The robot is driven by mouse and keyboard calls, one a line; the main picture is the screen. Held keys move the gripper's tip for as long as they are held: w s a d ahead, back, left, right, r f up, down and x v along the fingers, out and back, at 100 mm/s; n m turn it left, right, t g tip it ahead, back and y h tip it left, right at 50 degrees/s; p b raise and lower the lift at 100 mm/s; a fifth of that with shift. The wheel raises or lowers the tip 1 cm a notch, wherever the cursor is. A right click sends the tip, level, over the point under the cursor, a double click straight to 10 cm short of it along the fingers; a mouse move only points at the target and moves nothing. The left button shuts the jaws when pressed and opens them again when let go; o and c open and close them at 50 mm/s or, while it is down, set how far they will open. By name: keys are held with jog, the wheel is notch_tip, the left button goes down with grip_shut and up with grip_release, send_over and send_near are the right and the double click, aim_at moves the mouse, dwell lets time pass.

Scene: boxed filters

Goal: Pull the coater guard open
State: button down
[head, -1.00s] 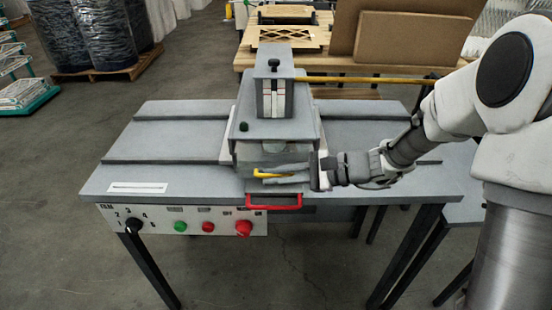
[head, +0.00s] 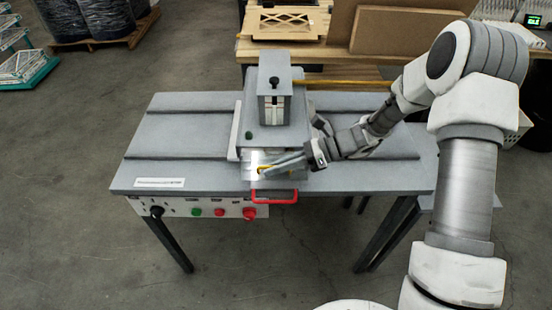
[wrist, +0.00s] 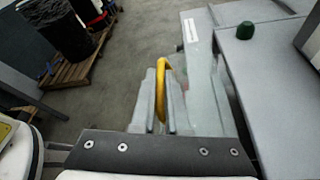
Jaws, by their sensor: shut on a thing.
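The coater (head: 285,98) is a grey machine on a grey table. A yellow handle (head: 264,170) is at its front and also shows in the wrist view (wrist: 164,70). A pale, seemingly clear panel (head: 252,158), which looks like the guard, lies around the handle. My gripper (head: 268,171) reaches in from the right and is shut on the yellow handle. In the wrist view the handle's bar stands between my two grey fingers (wrist: 156,105). How far the guard is open is hard to tell.
A red handle (head: 274,199) sticks out below the table's front edge. A control panel (head: 190,208) with a black knob and coloured buttons is at the front left. A wooden bench (head: 300,55) with cardboard stands behind.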

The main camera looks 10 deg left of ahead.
jog(key=shift+w+a+r+m+g+p, duration=0.1)
jog(key=shift+w+r+m+g+p, duration=0.15)
jog(key=shift+r+m+g+p, duration=0.4)
jog(key=shift+w+a+r+m+g+p, duration=0.1)
jog(key=shift+w+r+m+g+p, duration=0.15)
jog(key=shift+r+m+p, duration=0.65)
jog(key=shift+f, duration=0.3)
jog(key=c, duration=0.9)
grip_release()
jog(key=shift+d, duration=0.1)
jog(key=b+v, duration=0.2)
jog(key=v, duration=1.5)
jog(key=shift+w+d, duration=0.15)
jog(key=shift+r, duration=0.1)
